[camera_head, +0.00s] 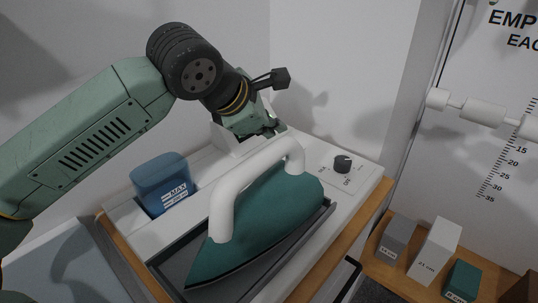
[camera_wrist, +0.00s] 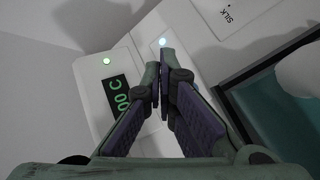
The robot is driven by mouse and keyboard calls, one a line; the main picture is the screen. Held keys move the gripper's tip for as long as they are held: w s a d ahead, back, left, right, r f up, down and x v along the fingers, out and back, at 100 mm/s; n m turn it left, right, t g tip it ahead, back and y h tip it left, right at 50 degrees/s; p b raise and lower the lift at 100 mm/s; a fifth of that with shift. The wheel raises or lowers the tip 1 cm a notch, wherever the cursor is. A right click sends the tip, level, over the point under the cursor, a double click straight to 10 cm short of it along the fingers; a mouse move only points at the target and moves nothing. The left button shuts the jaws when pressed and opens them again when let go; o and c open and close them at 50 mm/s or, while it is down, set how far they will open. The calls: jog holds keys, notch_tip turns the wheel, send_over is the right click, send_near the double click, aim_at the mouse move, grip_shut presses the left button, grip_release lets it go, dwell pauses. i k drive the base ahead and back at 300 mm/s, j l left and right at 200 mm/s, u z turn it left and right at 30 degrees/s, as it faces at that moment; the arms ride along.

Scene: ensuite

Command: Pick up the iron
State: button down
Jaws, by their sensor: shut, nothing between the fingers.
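The iron (camera_head: 262,222) has a teal body and a white arched handle (camera_head: 224,200). It rests in a dark grey tray (camera_head: 178,262) on a white station. In the wrist view part of the teal iron (camera_wrist: 275,118) shows at the right edge. My gripper (camera_head: 268,130) is behind the iron's far end, over the back of the station, apart from the handle. In the wrist view my gripper (camera_wrist: 161,68) has its fingertips together with nothing between them. The fingertips are partly hidden in the head view.
A blue water tank (camera_head: 160,185) stands left of the iron. A black dial (camera_head: 342,163) is on the station to the right. Small boxes (camera_head: 436,250) stand on a wooden shelf at lower right. A white rail (camera_head: 484,112) is on the right wall.

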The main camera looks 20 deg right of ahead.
aim_at(281, 197)
jog(key=k+j, duration=0.2)
jog(key=j, duration=0.2)
jog(key=k+j, duration=0.2)
jog(key=j, duration=0.15)
jog(key=k+j, duration=0.25)
jog(key=j, duration=0.15)
jog(key=k+j, duration=0.2)
jog(key=j, duration=0.2)
jog(key=k+j, duration=0.2)
jog(key=j, duration=0.2)
jog(key=k+j, duration=0.2)
jog(key=j, duration=0.15)
